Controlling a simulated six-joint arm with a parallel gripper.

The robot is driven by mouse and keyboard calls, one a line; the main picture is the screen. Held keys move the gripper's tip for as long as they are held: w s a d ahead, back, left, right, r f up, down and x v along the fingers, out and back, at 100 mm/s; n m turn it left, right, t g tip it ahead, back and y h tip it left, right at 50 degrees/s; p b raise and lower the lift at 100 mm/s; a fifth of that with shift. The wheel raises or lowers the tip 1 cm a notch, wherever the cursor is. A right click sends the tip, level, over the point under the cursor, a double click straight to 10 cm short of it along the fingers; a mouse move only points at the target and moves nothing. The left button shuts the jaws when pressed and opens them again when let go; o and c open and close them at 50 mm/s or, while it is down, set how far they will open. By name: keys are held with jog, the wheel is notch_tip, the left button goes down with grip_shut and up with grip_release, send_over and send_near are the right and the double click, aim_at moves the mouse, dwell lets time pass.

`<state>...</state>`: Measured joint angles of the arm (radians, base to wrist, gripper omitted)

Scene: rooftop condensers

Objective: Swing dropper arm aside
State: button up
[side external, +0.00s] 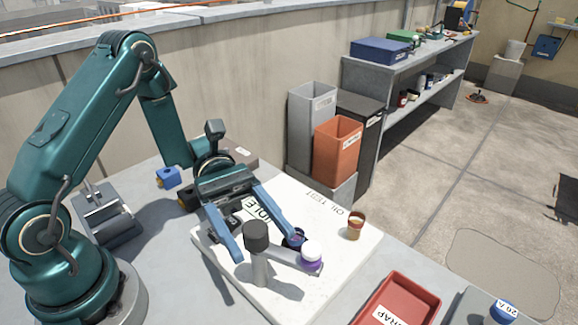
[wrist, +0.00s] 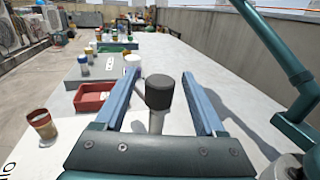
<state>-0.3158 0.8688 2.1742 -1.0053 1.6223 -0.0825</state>
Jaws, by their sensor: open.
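The dropper arm (side external: 285,257) is a grey bar on an upright post with a black cap (side external: 256,236). Its right end carries a white knob over a purple tip (side external: 311,256). It stands on a white board (side external: 310,290) lettered "OIL TEST", beside an "IDLE" mark (side external: 262,210). My gripper (side external: 266,248) is open, its blue fingers spread on either side of the capped post. In the wrist view the black cap (wrist: 159,92) sits between the fingers (wrist: 162,74), apart from both. Contact lower down cannot be told.
A small brown cup (side external: 356,225) stands on the board to the right. A dark round piece (side external: 293,240) is by the right fingertip. A red scrap tray (side external: 420,293) lies at the front right. A blue block (side external: 168,177) and bins (side external: 338,150) are behind.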

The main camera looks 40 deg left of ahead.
grip_shut()
dwell(1.4)
